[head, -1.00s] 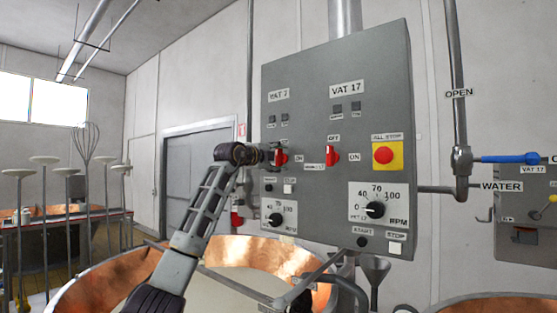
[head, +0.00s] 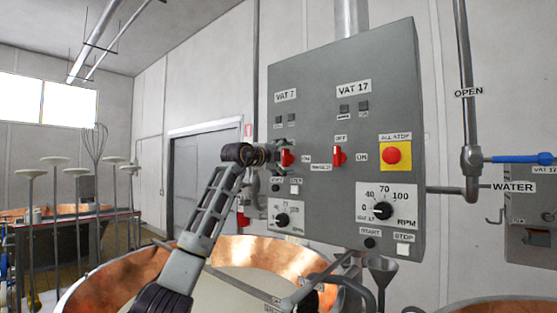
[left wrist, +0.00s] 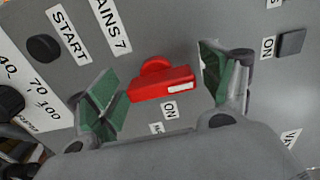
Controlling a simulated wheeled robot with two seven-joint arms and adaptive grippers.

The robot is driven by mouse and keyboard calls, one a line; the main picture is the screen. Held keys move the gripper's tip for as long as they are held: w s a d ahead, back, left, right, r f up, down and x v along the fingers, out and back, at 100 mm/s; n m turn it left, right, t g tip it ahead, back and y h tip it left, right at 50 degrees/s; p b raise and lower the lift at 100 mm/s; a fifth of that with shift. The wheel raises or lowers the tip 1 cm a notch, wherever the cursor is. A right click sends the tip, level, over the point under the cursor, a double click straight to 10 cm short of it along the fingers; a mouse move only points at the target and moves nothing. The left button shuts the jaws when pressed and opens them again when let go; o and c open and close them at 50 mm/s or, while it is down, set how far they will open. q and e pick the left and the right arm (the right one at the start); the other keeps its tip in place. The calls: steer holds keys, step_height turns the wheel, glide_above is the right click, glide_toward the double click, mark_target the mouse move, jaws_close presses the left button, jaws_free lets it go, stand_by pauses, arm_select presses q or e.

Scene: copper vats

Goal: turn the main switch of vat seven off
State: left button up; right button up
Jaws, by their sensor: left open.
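The panel (head: 345,215) has a VAT 7 column on its left. The red main switch of vat seven (head: 287,158) is partly hidden by my left gripper (head: 274,156) in the head view. In the left wrist view this red switch (left wrist: 150,90) sits between the two green-padded fingers of my left gripper (left wrist: 160,88), with gaps showing on both sides. The gripper is open. The handle's white mark points away from the MAINS 7 label (left wrist: 110,25), roughly up the panel. An ON label (left wrist: 170,108) is beside the switch. The OFF label is not readable here. My right gripper is not in view.
The red vat 17 switch (head: 338,156) stands upright close on the right. A red all-stop button (head: 391,155) on yellow is farther right. Speed dials and start/stop buttons are below. A copper vat (head: 120,283) is under my arm, and a blue-handled water pipe (head: 520,159) is at right.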

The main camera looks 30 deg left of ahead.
arm_select(q)
steer(key=s+a, duration=0.1)
steer(key=s, duration=1.1)
stand_by(0.4)
stand_by(0.3)
steer(key=shift+f, duration=0.1)
